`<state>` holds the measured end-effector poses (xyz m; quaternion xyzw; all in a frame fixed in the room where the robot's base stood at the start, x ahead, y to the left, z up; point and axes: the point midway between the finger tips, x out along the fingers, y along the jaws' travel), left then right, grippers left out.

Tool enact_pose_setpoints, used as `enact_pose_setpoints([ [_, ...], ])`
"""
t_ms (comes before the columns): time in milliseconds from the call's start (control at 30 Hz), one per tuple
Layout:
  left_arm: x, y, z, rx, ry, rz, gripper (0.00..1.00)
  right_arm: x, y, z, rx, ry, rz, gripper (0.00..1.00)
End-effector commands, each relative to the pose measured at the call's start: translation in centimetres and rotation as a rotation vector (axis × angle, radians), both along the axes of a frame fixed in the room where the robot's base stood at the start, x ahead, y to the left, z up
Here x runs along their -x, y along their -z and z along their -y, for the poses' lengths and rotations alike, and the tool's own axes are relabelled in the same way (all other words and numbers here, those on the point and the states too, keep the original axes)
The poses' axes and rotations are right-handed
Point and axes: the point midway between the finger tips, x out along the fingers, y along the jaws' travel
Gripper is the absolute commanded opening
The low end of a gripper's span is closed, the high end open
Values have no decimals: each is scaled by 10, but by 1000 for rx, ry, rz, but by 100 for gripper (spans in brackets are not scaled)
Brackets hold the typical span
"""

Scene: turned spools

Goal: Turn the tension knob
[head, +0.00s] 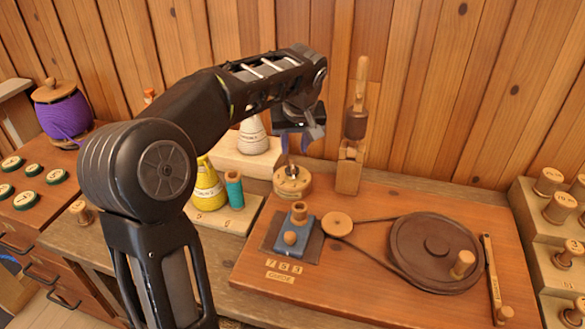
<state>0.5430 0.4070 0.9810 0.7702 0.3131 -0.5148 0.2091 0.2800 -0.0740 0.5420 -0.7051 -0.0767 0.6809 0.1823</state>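The tension knob seems to be the round pale wooden dial (292,182) with dark marks and a small metal post on top, at the back left of the brown wooden board. My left gripper (293,148) hangs just above it and points down. Its two fingers look apart, with a gap between them and nothing held. The fingertips seem to be above the post and clear of the dial. My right gripper is not in view.
The board (375,210) carries an upright wooden post (349,165) right of the dial, a blue block (290,237) in front and a large brown wheel (437,252) with a belt. A yellow cone (206,188) and teal spool (234,188) stand left. Stepped spools (560,207) stand right.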

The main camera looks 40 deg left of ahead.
Motion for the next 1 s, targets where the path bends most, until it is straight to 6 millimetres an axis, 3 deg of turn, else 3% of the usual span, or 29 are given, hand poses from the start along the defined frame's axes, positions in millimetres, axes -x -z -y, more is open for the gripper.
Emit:
enact_pose_setpoints([
  [433, -1, 5, -2, 0, -1, -3, 31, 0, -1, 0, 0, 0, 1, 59],
  [800, -15, 53, -16, 1, -1, -3, 31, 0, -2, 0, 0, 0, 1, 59],
  [1000, -21, 70, -21, 0, 0, -1, 31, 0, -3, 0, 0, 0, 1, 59],
])
